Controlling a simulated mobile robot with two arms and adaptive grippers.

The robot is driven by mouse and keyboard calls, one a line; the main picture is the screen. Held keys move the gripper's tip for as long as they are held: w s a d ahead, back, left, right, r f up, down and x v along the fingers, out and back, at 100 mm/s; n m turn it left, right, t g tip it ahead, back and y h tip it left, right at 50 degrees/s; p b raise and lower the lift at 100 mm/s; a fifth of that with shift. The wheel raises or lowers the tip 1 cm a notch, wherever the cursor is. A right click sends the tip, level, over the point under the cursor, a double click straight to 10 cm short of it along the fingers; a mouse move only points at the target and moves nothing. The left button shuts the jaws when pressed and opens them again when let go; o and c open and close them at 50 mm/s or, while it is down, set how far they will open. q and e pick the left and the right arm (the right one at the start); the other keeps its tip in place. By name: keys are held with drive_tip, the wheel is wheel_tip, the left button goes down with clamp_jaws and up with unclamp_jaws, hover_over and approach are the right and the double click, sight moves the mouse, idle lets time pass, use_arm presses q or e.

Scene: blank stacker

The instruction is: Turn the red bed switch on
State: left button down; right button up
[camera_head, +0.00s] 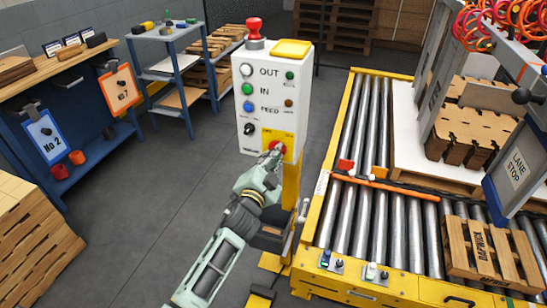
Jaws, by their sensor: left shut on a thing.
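A white control box (255,148) stands on a yellow post in the middle of the head view. Low on its face, on a yellow plate (290,138), is the red switch (279,147). My left gripper (272,155) reaches up from below, with its fingertips at the switch and shut on it. The fingers hide part of the switch, so I cannot tell which way it is turned. My right gripper is not in view.
A red mushroom button (254,28) and a yellow block (291,49) top the box. White, green and blue buttons and a black knob (249,129) sit above the switch at the left. A roller conveyor (345,220) with a yellow frame stands close on the right. Open floor (150,215) lies left.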

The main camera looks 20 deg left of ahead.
use_arm(q)
drive_tip(key=c, duration=1.8)
unclamp_jaws()
drive_tip(key=shift+o, duration=0.2)
drive_tip(key=s, duration=1.2)
drive_tip(key=shift+a, duration=0.2)
